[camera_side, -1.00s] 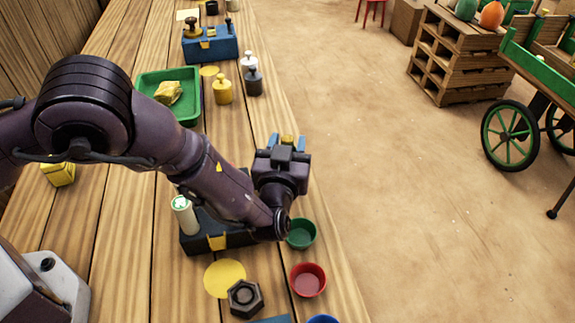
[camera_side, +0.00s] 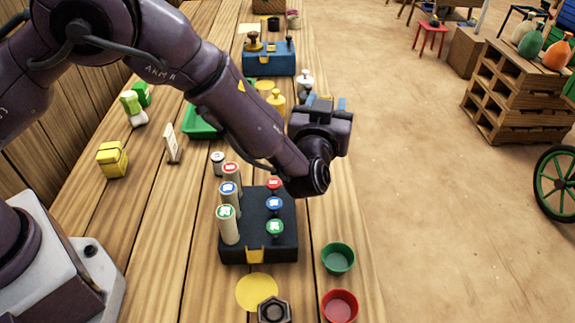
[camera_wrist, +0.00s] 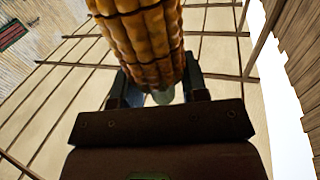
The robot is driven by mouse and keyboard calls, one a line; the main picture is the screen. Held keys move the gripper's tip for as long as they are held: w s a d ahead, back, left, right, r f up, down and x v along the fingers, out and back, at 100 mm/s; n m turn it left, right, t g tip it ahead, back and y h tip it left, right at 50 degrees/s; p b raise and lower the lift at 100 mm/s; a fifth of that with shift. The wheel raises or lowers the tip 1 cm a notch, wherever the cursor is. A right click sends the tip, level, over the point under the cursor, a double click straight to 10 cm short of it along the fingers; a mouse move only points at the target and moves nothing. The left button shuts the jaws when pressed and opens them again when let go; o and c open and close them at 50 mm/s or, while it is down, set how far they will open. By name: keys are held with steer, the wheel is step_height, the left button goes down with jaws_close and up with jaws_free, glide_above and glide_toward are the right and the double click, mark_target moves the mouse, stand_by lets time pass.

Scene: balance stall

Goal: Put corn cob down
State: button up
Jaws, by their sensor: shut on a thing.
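The corn cob (camera_wrist: 140,30), yellow-brown with rows of kernels, is held between the fingers of my gripper (camera_wrist: 157,88) in the wrist view. Its upper end runs out of that frame. In the side view my gripper (camera_side: 326,101) is at the right side of the wooden table (camera_side: 165,235), with blue fingertips pointing away from the camera. The cob is hidden there behind the gripper body. I cannot tell what lies directly beneath it.
A black block (camera_side: 250,240) with several colour-topped pegs stands in front of my gripper. Green (camera_side: 338,258) and red (camera_side: 340,305) bowls lie near the right edge. Yellow weights (camera_side: 276,104) and a green tray (camera_side: 200,122) are behind, partly covered by my arm.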

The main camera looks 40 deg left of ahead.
steer(key=w+a+m+t+h, duration=0.2)
steer(key=a+h, duration=0.1)
steer(key=a, duration=1.5)
steer(key=s+d+f+m+g+h, duration=0.1)
steer(key=s+d+f+m+h, duration=0.1)
steer(key=s+d+m+h, duration=0.75)
steer(key=w+a+f+n+h, duration=0.1)
steer(key=w+a+f+h, duration=0.1)
steer(key=f, duration=0.6)
steer(key=shift+w+a+h, duration=0.35)
steer(key=shift+w+a, duration=0.15)
steer(key=shift+a, duration=0.35)
steer(key=shift+f, duration=0.1)
